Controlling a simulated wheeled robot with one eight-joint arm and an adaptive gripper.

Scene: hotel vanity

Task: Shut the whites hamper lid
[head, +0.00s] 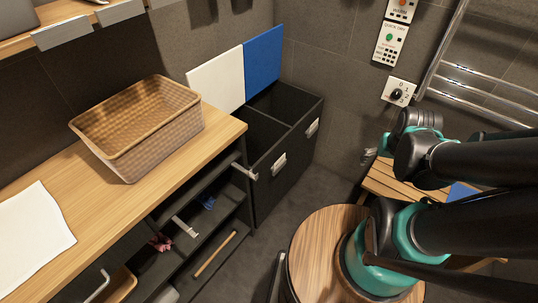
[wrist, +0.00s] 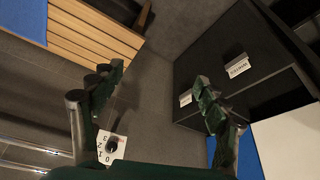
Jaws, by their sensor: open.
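The hamper (head: 285,165) is a dark two-part bin standing past the end of the counter, with its two lids raised at the back. The white lid (head: 217,83) stands upright over the left compartment, and the blue lid (head: 264,63) stands over the right one. Both compartments look open from above. In the wrist view, the hamper front (wrist: 205,65) with its handles and labels is at the upper right, and part of the white lid (wrist: 290,142) is at the lower right. My gripper (wrist: 160,92) is open and empty, apart from the hamper and lids.
A wicker basket (head: 180,125) and a white towel (head: 32,240) lie on the wooden counter. Open drawers and handles (head: 184,227) face the floor. A round wooden stool (head: 310,245) and a slatted bench (head: 400,185) are near my arm. A towel rail (head: 480,88) is on the right wall.

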